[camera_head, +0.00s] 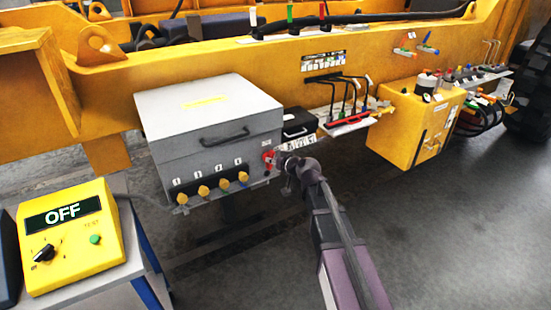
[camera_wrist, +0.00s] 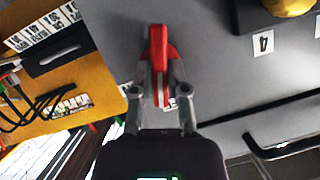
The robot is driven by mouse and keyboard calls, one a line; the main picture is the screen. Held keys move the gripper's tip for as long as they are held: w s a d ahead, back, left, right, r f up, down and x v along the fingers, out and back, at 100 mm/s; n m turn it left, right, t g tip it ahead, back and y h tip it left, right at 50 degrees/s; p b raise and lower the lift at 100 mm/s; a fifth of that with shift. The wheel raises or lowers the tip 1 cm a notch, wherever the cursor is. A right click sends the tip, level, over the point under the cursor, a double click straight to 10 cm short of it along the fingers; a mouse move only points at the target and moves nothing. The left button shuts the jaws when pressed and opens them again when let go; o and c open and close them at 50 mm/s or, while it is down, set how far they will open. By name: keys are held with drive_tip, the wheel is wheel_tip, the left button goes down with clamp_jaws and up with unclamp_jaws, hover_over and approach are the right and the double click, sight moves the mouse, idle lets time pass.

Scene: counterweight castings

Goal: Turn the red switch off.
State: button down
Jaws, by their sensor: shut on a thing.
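The red switch (camera_wrist: 158,42) is a red handle on the side face of a grey metal box (camera_wrist: 205,60). In the wrist view my gripper (camera_wrist: 160,80) has its two fingers on either side of the red handle, closed on it. In the head view the red switch (camera_head: 267,157) shows at the right end of the grey box (camera_head: 215,100), with my gripper (camera_head: 285,165) at it. The fingers hide part of the handle, and I cannot read any marks on the switch's position.
Several yellow knobs (camera_head: 203,190) line the box's front. A yellow tester (camera_head: 75,255) displaying OFF stands on a table at lower left. A yellow box (camera_head: 410,130) and a small shelf with cables (camera_head: 345,118) are to the right. Open floor (camera_head: 430,240) lies at lower right.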

drive_tip(key=shift+s+a+n+t+h, duration=0.1)
drive_tip(key=shift+n+t+h, duration=0.3)
drive_tip(key=shift+n+h, duration=0.55)
drive_tip(key=shift+n, duration=0.25)
drive_tip(key=c, duration=0.6)
unclamp_jaws()
drive_tip(key=shift+f, duration=0.15)
drive_tip(key=shift+c, duration=0.2)
drive_tip(key=s+d+f+m+g+h+p, duration=0.2)
drive_tip(key=s+d+g, duration=0.3)
drive_tip(key=s+d, duration=0.6)
drive_tip(key=s+d+f+m+g+h+p, duration=0.3)
drive_tip(key=s+d+f+m+g+h, duration=0.1)
drive_tip(key=s+d, duration=0.8)
drive_tip(key=s+m+g+h, duration=0.1)
drive_tip(key=s+g, duration=0.1)
drive_tip(key=shift+s+d+f, duration=0.25)
drive_tip(key=shift+s, duration=0.05)
